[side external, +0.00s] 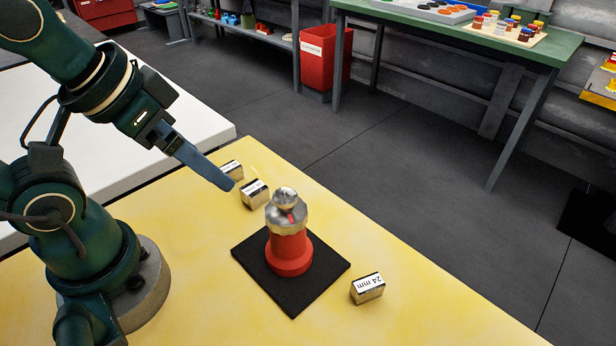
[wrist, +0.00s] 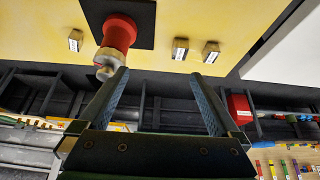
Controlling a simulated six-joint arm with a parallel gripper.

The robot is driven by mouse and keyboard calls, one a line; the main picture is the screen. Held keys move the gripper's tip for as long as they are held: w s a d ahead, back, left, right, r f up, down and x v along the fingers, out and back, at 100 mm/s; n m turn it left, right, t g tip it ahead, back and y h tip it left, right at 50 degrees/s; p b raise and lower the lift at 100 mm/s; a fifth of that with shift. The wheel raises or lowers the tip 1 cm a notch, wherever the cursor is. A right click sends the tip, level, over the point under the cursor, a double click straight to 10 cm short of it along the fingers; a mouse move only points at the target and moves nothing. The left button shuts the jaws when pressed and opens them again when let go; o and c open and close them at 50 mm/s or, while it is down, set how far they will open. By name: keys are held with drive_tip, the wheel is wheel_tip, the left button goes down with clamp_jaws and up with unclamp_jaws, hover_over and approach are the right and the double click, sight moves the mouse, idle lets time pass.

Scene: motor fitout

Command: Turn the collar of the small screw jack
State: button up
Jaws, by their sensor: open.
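The small screw jack (side external: 289,247) stands upright on a black mat (side external: 254,277) on the yellow table. It has a red body and a silver faceted collar (side external: 287,217) with a red mark, topped by a rounded silver head. In the wrist view the jack (wrist: 119,33) shows upside down, its silver collar (wrist: 108,58) close to the left finger's tip. My gripper (side external: 228,184) is up and to the left of the jack in the side view. In the wrist view its two fingers (wrist: 158,78) are spread wide with nothing between them.
Two silver labelled blocks (side external: 254,194) (side external: 232,171) lie behind the jack, near the table's back edge. Another block marked 24 mm (side external: 368,289) lies to its right. The yellow tabletop (side external: 190,230) is clear left of the mat. A green bench (side external: 560,50) stands beyond the floor.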

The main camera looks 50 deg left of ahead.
drive_tip(key=w+a+r+m+t, duration=0.2)
drive_tip(key=w+a+r+t, duration=0.1)
drive_tip(key=w, duration=0.6)
drive_tip(key=w+a+r+m+t+y, duration=0.1)
drive_tip(key=w+a+r+m+t, duration=0.1)
drive_tip(key=w+r+t, duration=0.4)
drive_tip(key=shift+w+a+r+m+y, duration=0.4)
drive_tip(key=shift+w+r, duration=0.65)
drive_tip(key=shift+w, duration=0.9)
